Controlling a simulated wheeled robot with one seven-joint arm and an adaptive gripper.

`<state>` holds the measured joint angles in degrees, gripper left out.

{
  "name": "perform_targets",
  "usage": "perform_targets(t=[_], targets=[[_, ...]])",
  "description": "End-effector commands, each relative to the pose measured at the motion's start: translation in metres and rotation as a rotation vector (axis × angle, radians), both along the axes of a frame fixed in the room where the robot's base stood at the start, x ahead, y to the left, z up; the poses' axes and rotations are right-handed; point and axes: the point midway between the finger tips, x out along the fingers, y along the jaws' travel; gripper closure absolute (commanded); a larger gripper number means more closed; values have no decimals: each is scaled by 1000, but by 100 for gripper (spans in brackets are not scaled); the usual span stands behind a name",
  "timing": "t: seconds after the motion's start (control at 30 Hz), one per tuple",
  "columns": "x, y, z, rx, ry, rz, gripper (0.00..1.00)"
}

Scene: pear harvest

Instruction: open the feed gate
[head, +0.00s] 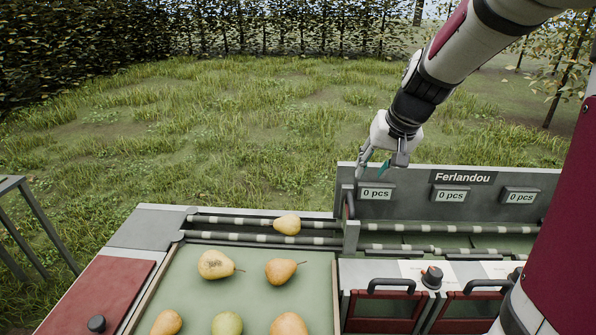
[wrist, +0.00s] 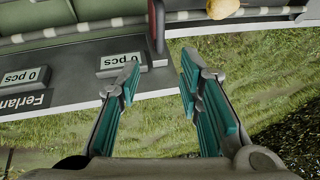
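The feed gate (head: 351,236) looks like a grey plate across the roller lane, beside the left end of the panel marked Ferlandou. A dark upright handle (head: 348,203) stands at that panel end; it also shows in the wrist view (wrist: 157,25), top centre, with a bit of red beside it. My gripper (head: 380,168) is above and behind the panel's left end. In the wrist view my gripper (wrist: 160,62) is open and empty, its teal-padded fingers apart. The handle lies beyond the fingertips, in line with the gap, and no contact shows.
A pear (head: 287,224) lies on the rollers (head: 240,222) left of the gate. Several pears lie in the green tray (head: 255,255) in front. Three displays reading 0 pcs line the panel (head: 410,178). Red-fronted bins (head: 385,307) stand below. Grass lies behind.

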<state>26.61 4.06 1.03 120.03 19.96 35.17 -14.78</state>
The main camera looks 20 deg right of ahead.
Motion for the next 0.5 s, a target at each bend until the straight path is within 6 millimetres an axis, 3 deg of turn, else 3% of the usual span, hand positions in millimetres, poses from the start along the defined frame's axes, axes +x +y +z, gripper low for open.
perform_targets(t=[0.17, 0.5], targets=[[7, 0, -17, 3, 3, -1, 67], [34, 1, -76, 2, 4, -1, 67]])
